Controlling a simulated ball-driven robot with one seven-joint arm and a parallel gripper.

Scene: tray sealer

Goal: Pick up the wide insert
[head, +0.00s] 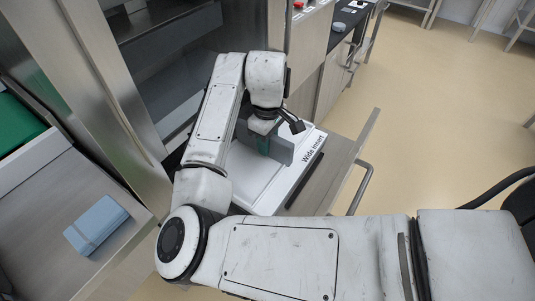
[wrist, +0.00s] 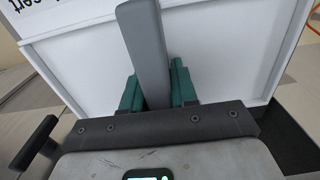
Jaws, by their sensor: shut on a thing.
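The wide insert (head: 256,184) is a white, shallow tray-like piece with the words "Wide insert" on its edge. It lies in an open drawer in the middle of the head view, and my arm covers part of it. In the wrist view its white surface (wrist: 225,55) fills the upper part, with part of the label upside down at top left. A grey upright handle (wrist: 145,45) stands on it. My gripper (wrist: 158,88) has green fingers, one on each side of this handle, and is shut on it. Whether the insert touches the drawer bottom cannot be told.
The drawer's front panel (head: 355,150) with a metal handle stands right of the insert. A steel cabinet frame (head: 105,80) rises on the left. Open floor (head: 440,100) spreads to the right.

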